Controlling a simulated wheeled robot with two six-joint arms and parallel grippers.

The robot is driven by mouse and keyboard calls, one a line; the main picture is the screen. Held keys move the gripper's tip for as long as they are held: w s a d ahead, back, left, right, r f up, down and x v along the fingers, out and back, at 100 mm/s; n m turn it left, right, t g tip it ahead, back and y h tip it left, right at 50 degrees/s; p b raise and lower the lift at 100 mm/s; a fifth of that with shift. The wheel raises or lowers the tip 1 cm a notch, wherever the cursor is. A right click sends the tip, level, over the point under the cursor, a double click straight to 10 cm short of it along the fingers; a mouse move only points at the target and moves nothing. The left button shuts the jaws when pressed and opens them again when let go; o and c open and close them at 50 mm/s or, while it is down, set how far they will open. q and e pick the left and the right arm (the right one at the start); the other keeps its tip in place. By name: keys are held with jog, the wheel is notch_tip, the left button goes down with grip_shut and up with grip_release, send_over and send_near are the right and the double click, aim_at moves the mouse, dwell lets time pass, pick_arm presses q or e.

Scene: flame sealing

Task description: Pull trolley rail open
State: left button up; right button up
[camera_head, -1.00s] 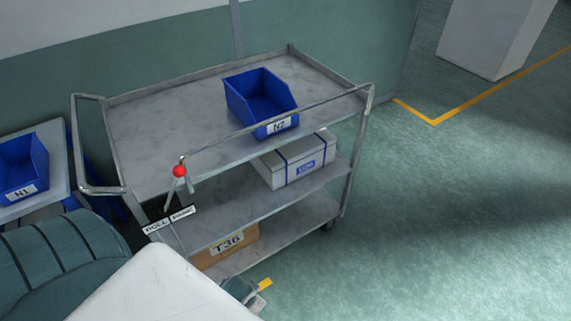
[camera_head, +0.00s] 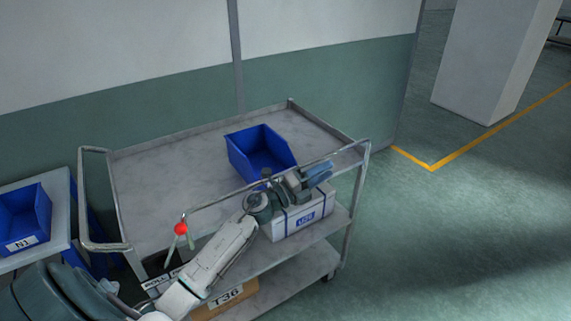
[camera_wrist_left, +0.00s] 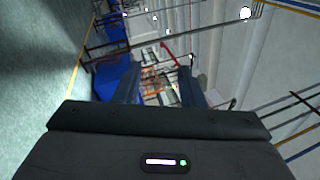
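The grey metal trolley (camera_head: 150,185) stands against the wall with several shelves. Its thin front rail (camera_head: 222,199) runs along the near edge of the top shelf, with a red ball (camera_head: 181,228) by its left end. My left gripper (camera_head: 322,171) is near the right part of this rail, above the white box, and hides part of it. I cannot tell whether it touches the rail. In the left wrist view its two fingers (camera_wrist_left: 160,78) stand apart with nothing clearly between them. My right gripper is out of view.
A blue bin (camera_head: 258,152) sits on the trolley top. A white box (camera_head: 310,214) is on the middle shelf and a T36 carton (camera_head: 222,301) is below. Another blue bin, N1 (camera_head: 24,219), is on the left. The floor to the right is clear.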

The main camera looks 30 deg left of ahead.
pick_arm(q)
jog(key=a+r+m+g+y+p, duration=0.1)
jog(key=a+r+m+g+y, duration=0.2)
jog(key=a+m+g, duration=0.45)
jog(key=a+r+m+g+y+p, duration=0.15)
jog(key=a+m+g+y, duration=0.25)
jog(key=a+m+g, duration=0.4)
jog(key=f+p, duration=0.1)
jog(key=f, duration=0.1)
jog(key=w+d+f+n+p, duration=0.1)
jog(key=f, duration=0.2)
jog(key=w+f+n+p, duration=0.1)
jog(key=f, duration=0.2)
jog(key=shift+d+f+n+t, duration=0.1)
jog(key=shift+d+n+t, duration=0.15)
jog(key=shift+d+t, duration=0.15)
jog(key=shift+w+d+f, duration=0.1)
jog(key=shift+w+f, duration=0.05)
jog(key=shift+f, duration=0.25)
grip_shut()
